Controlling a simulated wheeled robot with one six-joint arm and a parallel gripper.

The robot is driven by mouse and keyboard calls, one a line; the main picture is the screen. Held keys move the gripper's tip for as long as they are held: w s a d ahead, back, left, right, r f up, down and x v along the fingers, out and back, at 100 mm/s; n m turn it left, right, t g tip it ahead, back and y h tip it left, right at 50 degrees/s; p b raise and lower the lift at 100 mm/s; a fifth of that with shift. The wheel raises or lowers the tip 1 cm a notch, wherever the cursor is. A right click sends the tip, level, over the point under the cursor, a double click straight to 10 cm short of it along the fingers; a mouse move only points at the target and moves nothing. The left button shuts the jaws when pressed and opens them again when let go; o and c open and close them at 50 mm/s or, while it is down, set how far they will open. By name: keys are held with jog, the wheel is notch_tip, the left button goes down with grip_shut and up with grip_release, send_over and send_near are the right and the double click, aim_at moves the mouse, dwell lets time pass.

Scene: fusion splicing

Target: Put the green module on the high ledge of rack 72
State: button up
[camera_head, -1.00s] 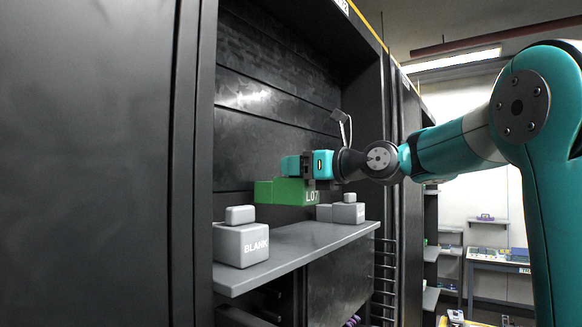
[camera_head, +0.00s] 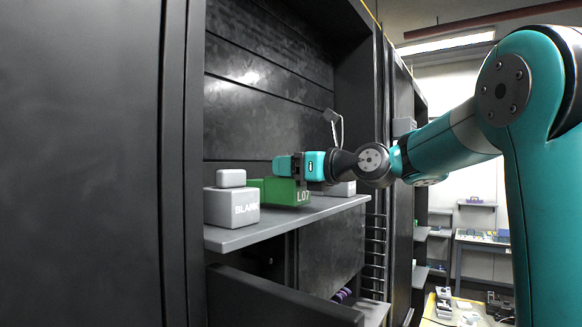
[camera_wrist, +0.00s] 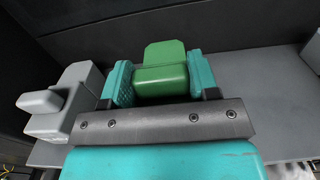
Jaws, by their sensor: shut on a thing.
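The green module (camera_head: 287,192), marked L07, is at the grey ledge (camera_head: 290,217) of the dark rack, between the grey blocks. My gripper (camera_head: 300,168) is shut on its top from the right. In the wrist view the green module (camera_wrist: 163,70) sits between the two teal fingers of my gripper (camera_wrist: 160,82). The module's underside is at or just above the ledge surface; I cannot tell whether it touches. The rack's number is not readable.
A grey block marked BLANK (camera_head: 232,207) stands close to the module's left. Another grey block (camera_head: 341,189) is to its right, partly hidden by my gripper. In the wrist view, bare ledge (camera_wrist: 262,95) shows right of the module. A dark panel (camera_head: 270,300) juts out below.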

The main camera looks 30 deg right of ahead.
jog(key=shift+f+b, duration=0.3)
jog(key=shift+f, duration=0.35)
jog(key=o, duration=1.5)
